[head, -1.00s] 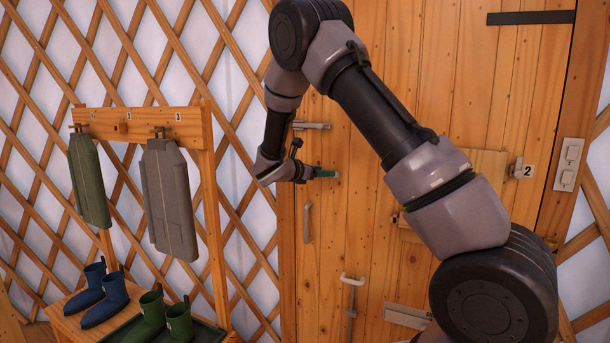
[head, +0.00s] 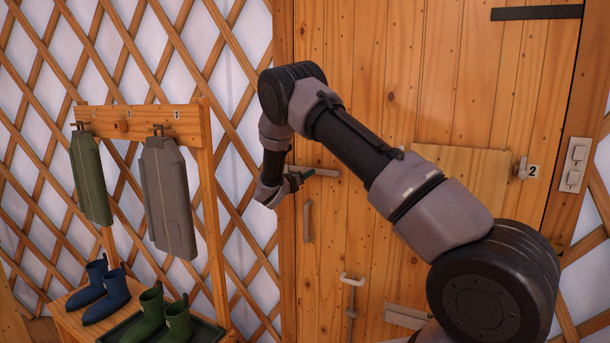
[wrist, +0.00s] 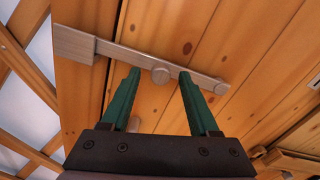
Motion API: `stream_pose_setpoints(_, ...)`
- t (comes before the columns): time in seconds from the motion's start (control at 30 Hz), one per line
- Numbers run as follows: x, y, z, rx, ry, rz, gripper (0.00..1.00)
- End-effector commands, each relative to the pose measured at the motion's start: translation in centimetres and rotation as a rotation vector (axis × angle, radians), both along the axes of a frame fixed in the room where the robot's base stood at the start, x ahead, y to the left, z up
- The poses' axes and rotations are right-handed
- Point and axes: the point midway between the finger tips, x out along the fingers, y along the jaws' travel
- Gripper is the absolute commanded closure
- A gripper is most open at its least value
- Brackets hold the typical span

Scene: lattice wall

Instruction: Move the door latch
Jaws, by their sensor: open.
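The door latch (head: 325,172) is a grey metal bar at the left edge of the wooden door (head: 390,230). In the wrist view the latch (wrist: 125,55) runs from a square plate on the left, slanting down to the right, with a round knob (wrist: 160,75) along it. My gripper (head: 297,178) is in front of the latch's left part. In the wrist view my gripper (wrist: 159,82) has its green fingers open. The knob appears between the fingertips; I cannot tell whether they touch it. My gripper hides part of the latch in the head view.
A vertical handle (head: 307,222) and a hooked metal handle (head: 351,295) are lower on the door. A small latch (head: 520,168) labelled 2 is at the right. A wooden rack (head: 205,210) with hanging garments and boots stands left, beside the lattice wall.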

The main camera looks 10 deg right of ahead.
Motion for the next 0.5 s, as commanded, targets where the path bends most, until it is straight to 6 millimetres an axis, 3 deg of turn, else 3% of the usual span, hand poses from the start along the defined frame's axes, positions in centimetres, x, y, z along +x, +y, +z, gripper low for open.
stream_pose_setpoints(0.43,1.0,-0.75,-0.01,0.0,0.0,0.0,0.39)
stream_pose_setpoints(0.5,1.0,-0.75,-0.01,0.0,0.0,0.0,0.65)
